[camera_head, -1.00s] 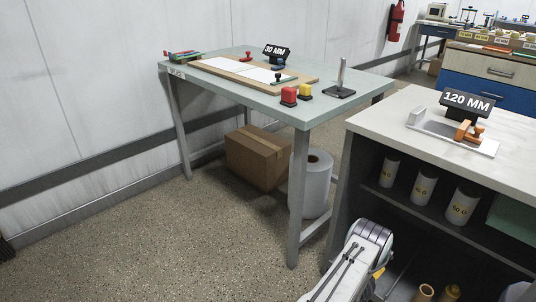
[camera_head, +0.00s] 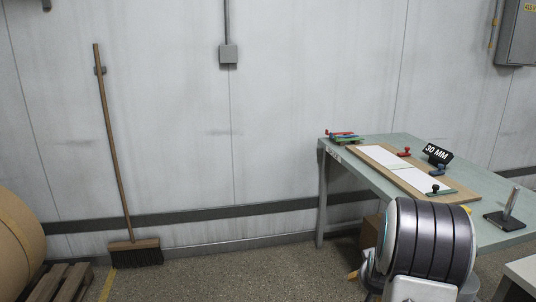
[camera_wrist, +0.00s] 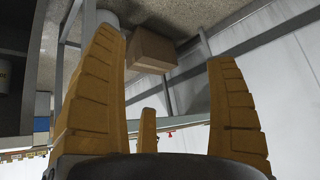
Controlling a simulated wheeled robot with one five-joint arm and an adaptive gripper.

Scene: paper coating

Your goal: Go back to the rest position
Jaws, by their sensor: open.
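My gripper (camera_wrist: 170,95) shows in the wrist view with its ochre fingers spread wide apart and nothing between them. In the head view my arm rises at the lower right, in front of the green table (camera_head: 375,150), and hides part of it. The gripper's fingers are mostly hidden there behind the arm. On the table lies a board (camera_head: 372,153) with white sheets (camera_head: 385,163), next to a "30 MM" sign (camera_head: 437,154). The wrist view appears upside down, with a cardboard box (camera_wrist: 152,49) near the top.
A broom (camera_head: 116,160) leans on the wall at the left. A large brown roll (camera_head: 18,232) and a wooden pallet (camera_head: 62,284) stand at the far left. A metal stand (camera_head: 507,215) is on the table.

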